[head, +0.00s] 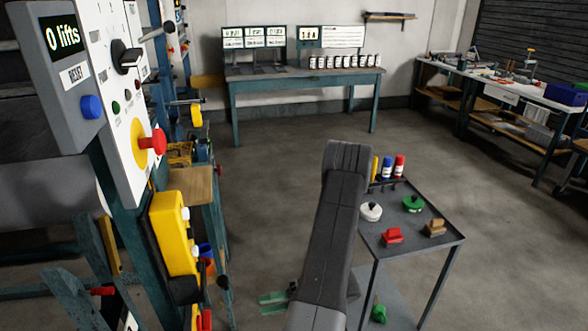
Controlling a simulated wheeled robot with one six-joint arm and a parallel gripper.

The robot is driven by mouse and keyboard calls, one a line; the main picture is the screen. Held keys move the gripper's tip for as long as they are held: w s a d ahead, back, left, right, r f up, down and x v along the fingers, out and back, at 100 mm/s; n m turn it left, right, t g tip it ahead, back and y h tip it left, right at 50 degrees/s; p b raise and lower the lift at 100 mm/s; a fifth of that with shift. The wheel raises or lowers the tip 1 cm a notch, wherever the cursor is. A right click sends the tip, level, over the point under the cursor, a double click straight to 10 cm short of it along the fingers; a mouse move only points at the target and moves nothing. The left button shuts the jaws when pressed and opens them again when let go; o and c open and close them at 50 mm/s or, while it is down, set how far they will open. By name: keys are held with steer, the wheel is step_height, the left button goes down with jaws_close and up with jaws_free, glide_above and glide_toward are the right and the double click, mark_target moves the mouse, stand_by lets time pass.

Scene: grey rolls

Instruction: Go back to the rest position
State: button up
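My dark grey arm (335,225) rises from the bottom middle of the head view and bends at its top, hiding what is behind it. My gripper (272,302) shows low to the left of the arm, with two green fingers pointing left. A narrow gap shows between the fingers, and I see nothing held in it. The gripper is over the floor, apart from the cart and the machine. The wrist is mostly hidden by the arm.
A control panel (120,100) reading "0 lifts" and a yellow box (172,235) stand close on the left. A small cart (448,240) with colored items is close on the right. Benches (300,82) line the back. Open floor (270,190) lies between.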

steer(key=s+a+r+n+p, duration=0.1)
steer(key=s+a+n, duration=0.2)
steer(key=a, duration=1)
steer(key=shift+s+n+p, duration=0.2)
steer(key=shift+n+p, duration=0.1)
steer(key=shift+n, duration=0.9)
steer(key=shift+a, duration=0.1)
steer(key=shift+s, duration=0.1)
